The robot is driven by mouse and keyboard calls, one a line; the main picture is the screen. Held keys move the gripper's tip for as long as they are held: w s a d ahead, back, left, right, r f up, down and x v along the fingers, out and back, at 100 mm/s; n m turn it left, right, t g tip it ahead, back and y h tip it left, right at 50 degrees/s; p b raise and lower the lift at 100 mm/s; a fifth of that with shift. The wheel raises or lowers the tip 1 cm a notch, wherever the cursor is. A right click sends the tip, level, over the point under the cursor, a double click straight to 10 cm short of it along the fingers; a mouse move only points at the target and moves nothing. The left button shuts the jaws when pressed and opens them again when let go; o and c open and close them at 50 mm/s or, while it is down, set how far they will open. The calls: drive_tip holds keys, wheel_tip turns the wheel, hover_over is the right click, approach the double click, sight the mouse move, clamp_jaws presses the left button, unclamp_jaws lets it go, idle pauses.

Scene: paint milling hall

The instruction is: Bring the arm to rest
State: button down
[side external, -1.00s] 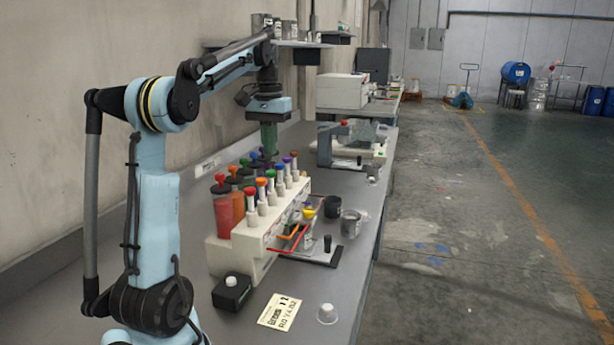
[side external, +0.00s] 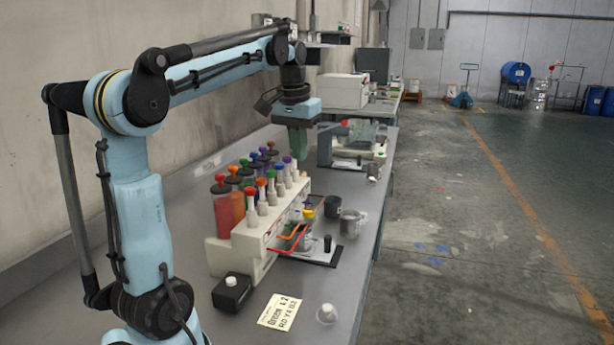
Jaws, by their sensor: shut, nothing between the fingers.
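My gripper (side external: 298,152) hangs from the end of my arm, pointing down. Its green fingers are shut with nothing between them. It is above the far end of the cream rack (side external: 246,256), apart from the bench surface as far as this view shows. The rack holds several tubes with coloured caps, among them a red-filled tube (side external: 223,214) and an orange one (side external: 238,205) at the near end.
A black box with a white knob (side external: 231,292), a paper card (side external: 280,311) and a small clear cup (side external: 327,314) lie on the near bench (side external: 200,320). A dark cup (side external: 333,207) and a metal can (side external: 351,223) stand right of the rack. A balance-like device (side external: 357,147) stands beyond.

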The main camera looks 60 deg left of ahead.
drive_tip(key=s+d+f+m+t, duration=0.1)
drive_tip(key=d+f+m+t, duration=0.1)
drive_tip(key=d+f, duration=0.2)
drive_tip(key=s+d+f+m+t, duration=0.1)
drive_tip(key=d+f, duration=0.4)
drive_tip(key=d, duration=0.6)
drive_tip(key=s+d+f+m+t+h, duration=0.1)
drive_tip(key=d+f+m+t, duration=0.1)
drive_tip(key=d+f, duration=0.3)
drive_tip(key=d+m, duration=0.1)
drive_tip(key=d, duration=0.2)
drive_tip(key=shift+s+d+m+t, duration=0.2)
drive_tip(key=shift+d+m+t, duration=0.05)
drive_tip(key=shift+m+t, duration=0.15)
